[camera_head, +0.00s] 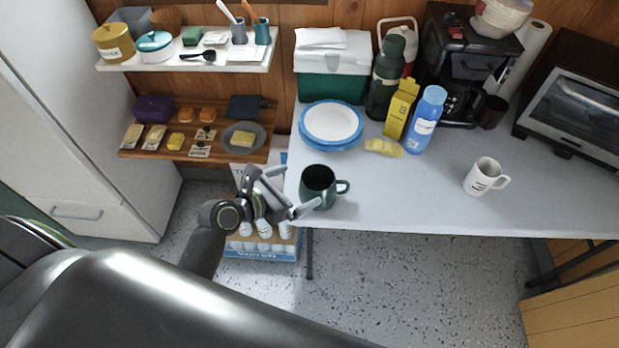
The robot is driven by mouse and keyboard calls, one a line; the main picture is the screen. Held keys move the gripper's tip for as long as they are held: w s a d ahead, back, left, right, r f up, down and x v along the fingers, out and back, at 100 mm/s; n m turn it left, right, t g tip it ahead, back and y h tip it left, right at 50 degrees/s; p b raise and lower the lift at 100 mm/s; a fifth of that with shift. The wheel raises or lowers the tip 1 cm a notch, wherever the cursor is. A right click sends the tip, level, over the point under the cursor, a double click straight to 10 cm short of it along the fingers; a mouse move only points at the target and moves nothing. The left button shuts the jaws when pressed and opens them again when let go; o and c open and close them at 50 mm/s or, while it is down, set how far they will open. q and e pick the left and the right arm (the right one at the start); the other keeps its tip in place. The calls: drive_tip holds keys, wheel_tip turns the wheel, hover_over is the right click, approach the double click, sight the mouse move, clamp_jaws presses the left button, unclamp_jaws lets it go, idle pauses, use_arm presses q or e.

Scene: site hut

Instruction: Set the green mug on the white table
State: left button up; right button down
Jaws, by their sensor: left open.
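The dark green mug (318,188) is upright at the front left corner of the white table (400,200), with its handle pointing right. It appears to stand on the tabletop. My left gripper (296,190) is open at the mug's left side, just off the table's left edge. One finger reaches toward the mug's lower front and the other is behind it on the left. I cannot tell whether either finger touches the mug. My right gripper is not in view.
A white mug (486,177) stands to the right on the table. Behind are stacked plates (332,122), a yellow box (401,108), a blue bottle (425,120), a coffee maker (464,70) and a toaster oven (575,100). The table's front middle is clear. Shelves (197,143) hang at left.

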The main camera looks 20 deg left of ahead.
use_arm(q)
drive_tip(key=shift+v, duration=1.7)
drive_tip(key=s+a+f+m+g+y, duration=0.2)
drive_tip(key=s+a+f+m, duration=0.15)
drive_tip(key=f, duration=0.55)
drive_tip(key=s+a+f+m+g+y, duration=0.15)
drive_tip(key=f+m, duration=0.25)
drive_tip(key=f, duration=0.5)
drive_tip(key=s+a+f+m+g+y, duration=0.1)
drive_tip(key=s+a+f+m+y, duration=0.2)
drive_tip(key=f, duration=0.6)
drive_tip(key=s+f+m+g, duration=0.2)
drive_tip(key=s+f+m, duration=0.3)
drive_tip(key=s, duration=0.4)
drive_tip(key=s+a+f+m+g, duration=0.1)
drive_tip(key=s+f+m+g, duration=0.1)
drive_tip(key=s+f+m, duration=0.4)
drive_tip(key=s+a+f+m+g, duration=0.1)
drive_tip(key=s+f+m+g, duration=0.1)
drive_tip(key=s+f+m, duration=0.4)
drive_tip(key=s+m+y, duration=0.1)
drive_tip(key=s+m, duration=0.1)
drive_tip(key=s, duration=0.3)
drive_tip(key=shift+s+a, duration=0.15)
drive_tip(key=shift+s, duration=0.25)
